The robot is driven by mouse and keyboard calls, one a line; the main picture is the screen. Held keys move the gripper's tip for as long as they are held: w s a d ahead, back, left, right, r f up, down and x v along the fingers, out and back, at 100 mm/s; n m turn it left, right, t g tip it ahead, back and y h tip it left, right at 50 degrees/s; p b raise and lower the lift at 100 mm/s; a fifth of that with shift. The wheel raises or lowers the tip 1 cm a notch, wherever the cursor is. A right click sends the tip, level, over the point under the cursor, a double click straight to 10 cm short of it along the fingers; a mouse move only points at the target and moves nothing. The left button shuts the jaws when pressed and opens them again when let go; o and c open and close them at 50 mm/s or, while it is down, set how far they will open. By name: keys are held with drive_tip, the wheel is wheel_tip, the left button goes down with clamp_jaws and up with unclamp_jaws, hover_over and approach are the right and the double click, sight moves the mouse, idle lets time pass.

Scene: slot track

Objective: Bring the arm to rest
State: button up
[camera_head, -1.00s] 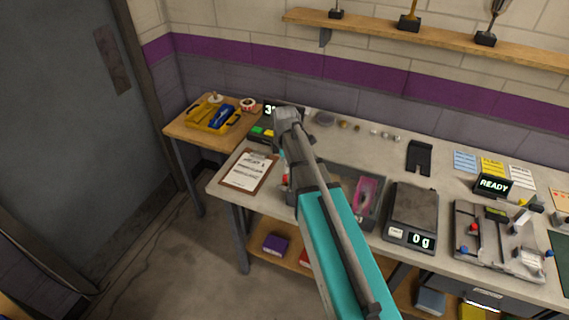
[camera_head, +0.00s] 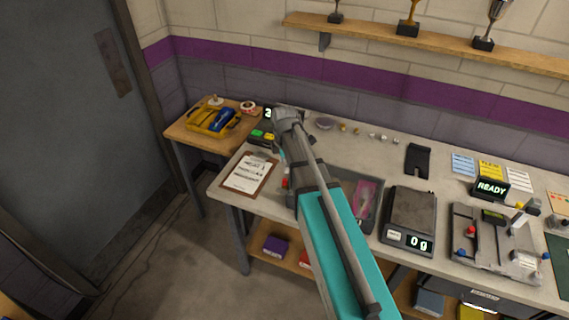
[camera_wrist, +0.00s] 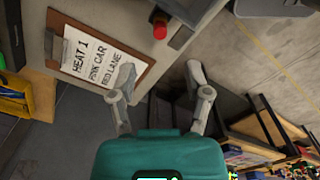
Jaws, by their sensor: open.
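My arm (camera_head: 338,235) reaches up and away over the bench in the head view, with its wrist end (camera_head: 287,120) near the bench's left end. My gripper (camera_wrist: 161,78) shows in the wrist view with its two fingers well apart and nothing between them. It hangs over the front edge of the bench, beside the clipboard (camera_wrist: 135,72), whose sheet reads HEAT 1, PINK CAR, RED LANE. In the head view my gripper is mostly hidden behind the arm.
A pink car (camera_head: 364,196) lies in a grey tray (camera_head: 336,178) right of the arm. The scale (camera_head: 409,220) reads 0 g; a sign (camera_head: 491,188) reads READY. A yellow tray (camera_head: 205,127) holding a blue car (camera_head: 222,120) stands on the left side table.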

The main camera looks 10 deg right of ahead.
idle(0.4)
drive_tip(key=s+f+m+b, duration=0.1)
drive_tip(key=s+m, duration=1.5)
drive_tip(key=m, duration=0.2)
drive_tip(key=shift+a, duration=0.3)
idle(1.4)
